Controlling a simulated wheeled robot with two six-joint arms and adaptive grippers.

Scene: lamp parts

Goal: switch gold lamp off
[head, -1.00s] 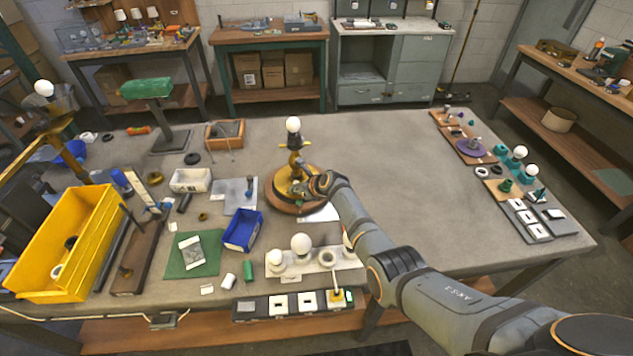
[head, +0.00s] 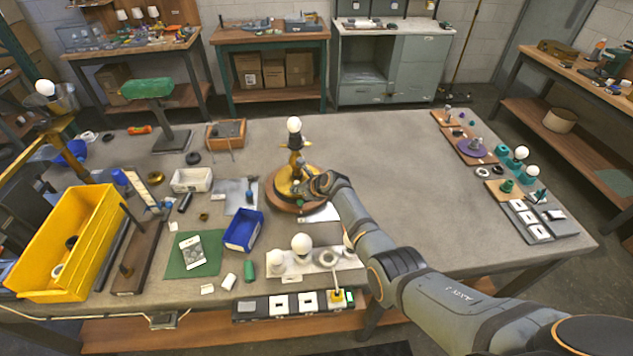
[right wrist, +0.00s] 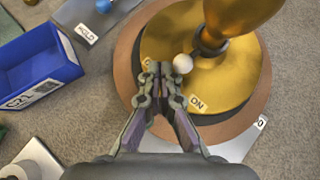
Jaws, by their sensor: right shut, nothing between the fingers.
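The gold lamp (head: 297,165) stands upright near the middle of the table, with a round white bulb (head: 294,124) on top. I cannot tell whether the bulb is lit. In the right wrist view its round gold base (right wrist: 235,75) sits on a brown disc. A small white knob (right wrist: 182,63) is on the base, with an "ON" label (right wrist: 197,103) below it. Another label left of the knob is partly hidden by my fingers. My right gripper (right wrist: 157,72) is shut and empty over the base, just left of the knob; contact is unclear. It also shows in the head view (head: 308,186). My left gripper is out of view.
A blue bin (head: 243,230) stands left of the lamp's front. A white board with round bulbs (head: 301,242) and a switch strip (head: 283,304) lie in front. A yellow bin (head: 65,245) is at far left. The table right of the lamp is mostly clear.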

